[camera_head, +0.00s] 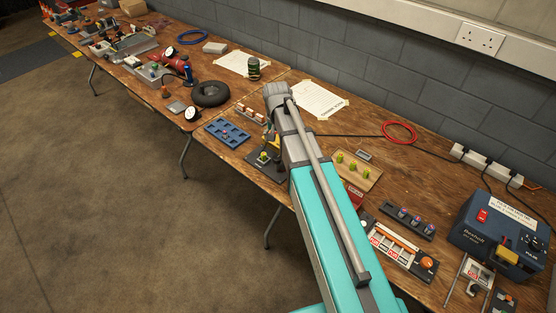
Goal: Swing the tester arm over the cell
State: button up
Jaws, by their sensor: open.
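A small dark stand (263,170) stands near the table's front edge, just left of my arm, with a yellowish piece on its base. It looks like the tester with the cell, but the parts are too small to be sure. A dark upright with orange or yellow bits (268,138) rises above the base; my arm partly covers this spot. I cannot tell which way the tester arm points. My teal and grey arm reaches up from the bottom across the table. My gripper does not show clearly; the arm seems to hide it.
The wooden table (230,92) runs along a grey block wall. A blue tray (227,132) lies left of the stand, a black tyre ring (210,94) farther left. A board with yellow-green pieces (354,168), a switch panel (398,248) and a dark blue box (498,235) stand right.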

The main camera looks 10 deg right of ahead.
aim_at(277, 157)
jog(key=shift+f+b, duration=4.2)
jog(key=shift+f, duration=0.3)
